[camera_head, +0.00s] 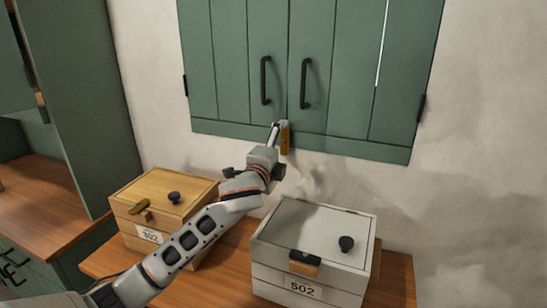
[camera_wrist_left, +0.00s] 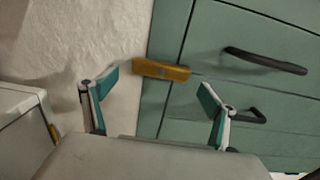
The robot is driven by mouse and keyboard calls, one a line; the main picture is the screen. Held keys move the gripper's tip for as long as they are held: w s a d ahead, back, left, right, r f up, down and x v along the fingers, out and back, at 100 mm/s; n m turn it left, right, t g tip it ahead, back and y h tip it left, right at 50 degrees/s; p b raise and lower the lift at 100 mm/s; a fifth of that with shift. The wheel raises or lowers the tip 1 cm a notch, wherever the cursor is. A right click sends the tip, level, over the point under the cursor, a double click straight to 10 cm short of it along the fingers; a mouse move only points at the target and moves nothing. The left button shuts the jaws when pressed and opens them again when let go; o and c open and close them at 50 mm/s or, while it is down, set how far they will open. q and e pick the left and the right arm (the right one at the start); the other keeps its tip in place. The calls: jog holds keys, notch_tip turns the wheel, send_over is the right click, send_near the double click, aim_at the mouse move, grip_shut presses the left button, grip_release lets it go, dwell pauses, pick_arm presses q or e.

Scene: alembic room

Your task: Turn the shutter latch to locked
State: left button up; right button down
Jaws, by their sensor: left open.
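The shutter latch (camera_head: 285,140) is a small brass-coloured bar at the bottom of the seam between two green shutter doors (camera_head: 228,60). Contact with the latch cannot be told. My right gripper is out of view.
Two black handles (camera_head: 265,80) (camera_head: 306,84) sit above the latch. Below, a wooden box (camera_head: 190,189) and a white box labelled 502 (camera_head: 310,222) stand on a wooden counter (camera_head: 398,283). A green cabinet (camera_head: 75,80) is at left. The wall at right is clear.

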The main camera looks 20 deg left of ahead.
pick_arm(q)
jog(key=s, duration=0.9)
jog(key=shift+a, duration=0.15)
